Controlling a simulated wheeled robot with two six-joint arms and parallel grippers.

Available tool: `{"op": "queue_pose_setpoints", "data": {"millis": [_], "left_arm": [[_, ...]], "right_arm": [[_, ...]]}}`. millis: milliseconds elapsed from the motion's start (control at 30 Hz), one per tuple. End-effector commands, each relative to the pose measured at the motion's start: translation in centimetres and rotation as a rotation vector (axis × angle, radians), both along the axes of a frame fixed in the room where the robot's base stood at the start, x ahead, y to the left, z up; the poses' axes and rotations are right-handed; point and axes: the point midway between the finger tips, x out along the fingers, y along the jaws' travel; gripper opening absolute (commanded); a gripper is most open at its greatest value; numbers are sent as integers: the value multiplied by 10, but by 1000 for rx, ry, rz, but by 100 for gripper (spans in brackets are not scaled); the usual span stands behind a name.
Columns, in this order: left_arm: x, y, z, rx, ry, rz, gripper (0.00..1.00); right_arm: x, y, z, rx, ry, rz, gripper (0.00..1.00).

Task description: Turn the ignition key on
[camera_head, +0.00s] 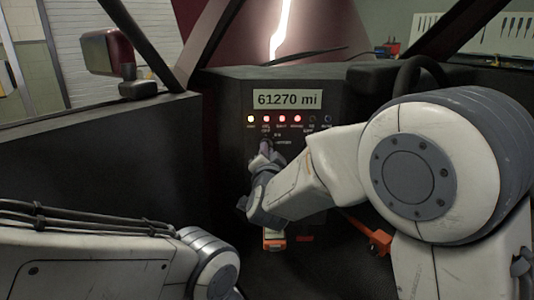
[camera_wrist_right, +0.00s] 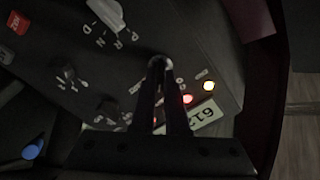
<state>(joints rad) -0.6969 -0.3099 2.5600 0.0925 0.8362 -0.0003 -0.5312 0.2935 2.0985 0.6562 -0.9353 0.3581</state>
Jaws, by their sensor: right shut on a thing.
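My right gripper (camera_head: 265,150) reaches to the dashboard panel (camera_head: 235,130), just below the row of indicator lights. In the right wrist view its two dark fingers (camera_wrist_right: 160,66) come together at the tips around the ignition key (camera_wrist_right: 160,60). Several indicator lights (camera_head: 282,119) glow yellow and red, and the display (camera_head: 287,99) reads 61270 mi. My left arm shows at the lower left of the head view, but its gripper is out of the picture.
In the right wrist view a pale lever (camera_wrist_right: 106,14) with gear letters, a red button (camera_wrist_right: 18,22) and dark knobs (camera_wrist_right: 66,76) lie around the gripper. A steering wheel (camera_head: 420,75) and a side mirror (camera_head: 106,50) flank the panel. An orange part (camera_head: 273,240) hangs below.

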Motion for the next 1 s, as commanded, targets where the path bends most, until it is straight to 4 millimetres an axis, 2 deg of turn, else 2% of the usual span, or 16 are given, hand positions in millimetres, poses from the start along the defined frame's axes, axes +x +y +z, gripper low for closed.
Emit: {"op": "queue_pose_setpoints", "data": {"millis": [167,200,233,267,567,667,767,1000], "left_arm": [[0,0,0,0,0,0,100],[0,0,0,0,0,0,100],[0,0,0,0,0,0,100],[0,0,0,0,0,0,100],[0,0,0,0,0,0,100],[0,0,1,0,0,0,100],[0,0,3,0,0,0,100],[0,0,9,0,0,0,100]], "right_arm": [[0,-1,0,0,0,-3,0],[0,-1,0,0,0,-3,23],[0,-1,0,0,0,-3,35],[0,-1,0,0,0,-3,42],[-1,0,0,-1,0,-1,42],[-6,0,1,-1,-1,1,42],[-21,0,1,-1,1,1,42],[-69,0,2,-1,0,3,42]]}}
